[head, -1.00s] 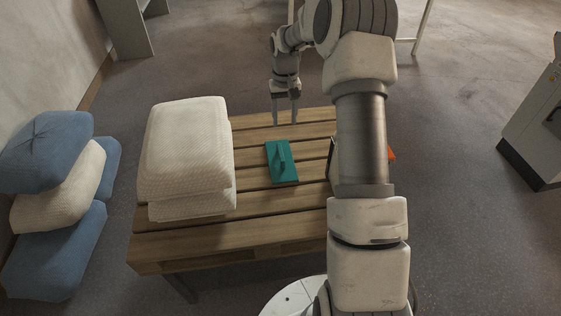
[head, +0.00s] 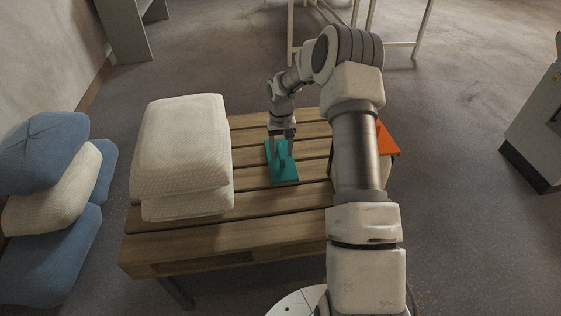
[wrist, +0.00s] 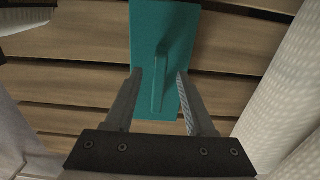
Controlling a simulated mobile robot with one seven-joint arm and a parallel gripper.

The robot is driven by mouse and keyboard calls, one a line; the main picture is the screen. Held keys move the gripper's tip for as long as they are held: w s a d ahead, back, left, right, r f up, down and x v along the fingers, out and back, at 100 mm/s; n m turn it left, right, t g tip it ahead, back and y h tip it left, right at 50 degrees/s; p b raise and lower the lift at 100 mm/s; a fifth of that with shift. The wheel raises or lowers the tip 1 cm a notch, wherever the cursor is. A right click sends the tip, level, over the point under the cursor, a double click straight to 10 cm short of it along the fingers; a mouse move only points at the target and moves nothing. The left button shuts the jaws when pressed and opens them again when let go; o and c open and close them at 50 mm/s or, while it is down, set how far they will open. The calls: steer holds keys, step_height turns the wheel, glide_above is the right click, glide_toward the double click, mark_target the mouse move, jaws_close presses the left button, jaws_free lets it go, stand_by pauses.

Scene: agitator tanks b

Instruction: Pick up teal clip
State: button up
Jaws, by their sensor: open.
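The teal clip (head: 285,172) is a flat rectangular plate with a raised ridge along its middle. It lies on the wooden pallet table (head: 220,236), between the white pillows and my arm. My gripper (head: 281,152) is open and low over the clip's far part. In the wrist view the clip (wrist: 178,38) lies beyond the fingers, and its ridge runs between the two fingertips of the gripper (wrist: 160,75). There is a gap on each side of the ridge. I cannot tell whether the fingertips touch the plate.
Stacked white pillows (head: 180,150) stand left of the clip and show at the right of the wrist view (wrist: 290,100). An orange object (head: 388,140) is partly hidden behind my arm. A brush-like object (wrist: 25,18) is at the wrist view's upper left. Blue and white pillows (head: 50,205) lie on the floor.

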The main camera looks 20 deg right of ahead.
step_height(320, 180, down, 2)
steer(key=shift+f, duration=0.1)
jaws_close()
stand_by(0.5)
